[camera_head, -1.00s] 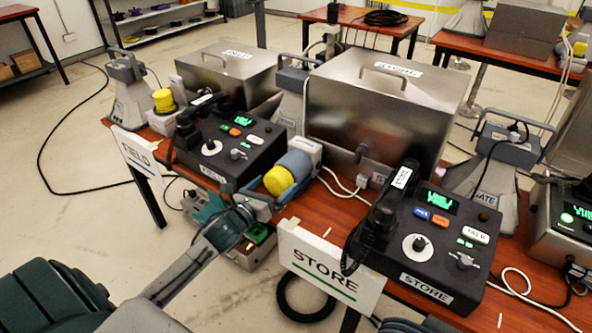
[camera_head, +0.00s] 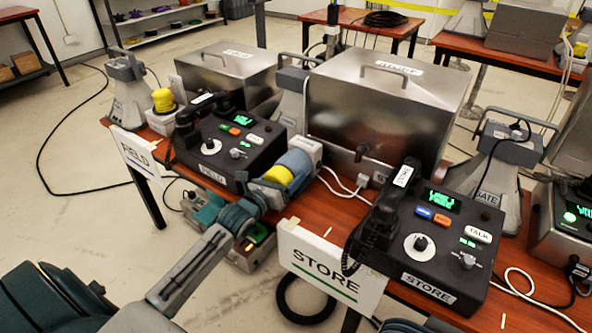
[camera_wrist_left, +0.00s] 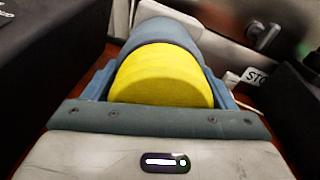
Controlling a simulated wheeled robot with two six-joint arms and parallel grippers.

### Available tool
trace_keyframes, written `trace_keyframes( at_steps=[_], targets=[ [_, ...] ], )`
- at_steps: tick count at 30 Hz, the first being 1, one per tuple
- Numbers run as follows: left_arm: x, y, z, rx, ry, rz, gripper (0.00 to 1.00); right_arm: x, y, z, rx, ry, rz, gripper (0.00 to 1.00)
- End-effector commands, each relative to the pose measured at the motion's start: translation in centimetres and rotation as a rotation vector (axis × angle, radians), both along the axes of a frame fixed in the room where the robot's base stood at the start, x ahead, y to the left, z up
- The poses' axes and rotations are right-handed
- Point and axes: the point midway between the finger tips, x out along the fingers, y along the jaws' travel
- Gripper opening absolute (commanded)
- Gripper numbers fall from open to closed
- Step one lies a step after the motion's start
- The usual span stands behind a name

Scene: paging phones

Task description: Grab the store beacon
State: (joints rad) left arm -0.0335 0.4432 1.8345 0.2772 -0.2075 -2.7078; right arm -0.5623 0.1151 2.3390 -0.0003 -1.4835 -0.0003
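The store beacon has a yellow cylindrical end (camera_head: 279,176) and a blue-grey body (camera_head: 296,163). It lies on its side behind the STORE sign, with its yellow end toward me. It also shows in the left wrist view, where the yellow end (camera_wrist_left: 160,78) fills the middle. My left gripper (camera_head: 264,186) is at the yellow end, with one finger on each side of it. The fingers are spread wide and look close to its sides; contact is unclear.
The black STORE phone console (camera_head: 432,285) stands to the right and the FIELD console (camera_head: 222,165) to the left. A steel box (camera_head: 375,115) is behind. The STORE sign (camera_head: 330,270) hangs at the table's front edge. Cables lie on the table (camera_head: 385,310).

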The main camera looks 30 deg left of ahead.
Motion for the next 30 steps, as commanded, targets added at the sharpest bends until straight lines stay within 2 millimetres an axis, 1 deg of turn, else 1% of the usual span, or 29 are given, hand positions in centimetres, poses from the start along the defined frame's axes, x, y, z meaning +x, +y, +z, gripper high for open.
trace_keyframes(
  at_steps=[1, 5, 6, 7, 8, 14, 19, 23, 30],
  targets=[
    [0.0, 0.0, 0.0, 0.000, 0.000, 0.000, 0.61, 0.0, 0.0, 0.0, 0.000, 0.000, 0.000, 0.36],
    [0.0, 0.0, 0.0, 0.000, 0.000, 0.000, 0.35, 0.0, 0.0, 0.0, 0.000, 0.000, 0.000, 0.36],
    [0.0, 0.0, 0.0, 0.000, 0.000, 0.000, 0.27, 0.0, 0.0, 0.0, 0.000, 0.000, 0.000, 0.36],
    [0.0, 0.0, 0.0, 0.000, 0.000, 0.000, 0.23, 0.0, 0.0, 0.0, 0.000, 0.000, 0.000, 0.36],
    [0.0, -0.1, 0.3, 0.000, -0.008, -0.002, 0.23, 0.0, 0.0, 0.0, 0.000, 0.000, 0.000, 0.36],
    [0.0, 0.0, 0.3, 0.000, -0.007, -0.001, 0.23, 0.0, 0.0, 0.0, 0.000, -0.001, 0.000, 0.36],
    [0.0, -0.1, 0.9, 0.000, -0.007, -0.002, 0.23, 0.0, 0.0, 0.0, 0.000, 0.000, 0.000, 0.36],
    [0.0, -0.1, 1.8, 0.001, -0.009, -0.003, 0.23, 0.0, 0.0, 0.0, 0.000, 0.000, 0.000, 0.36],
    [0.0, -0.1, 4.0, 0.002, -0.009, -0.003, 0.23, 0.0, 0.0, 0.0, 0.000, 0.001, 0.000, 0.36]
  ],
)
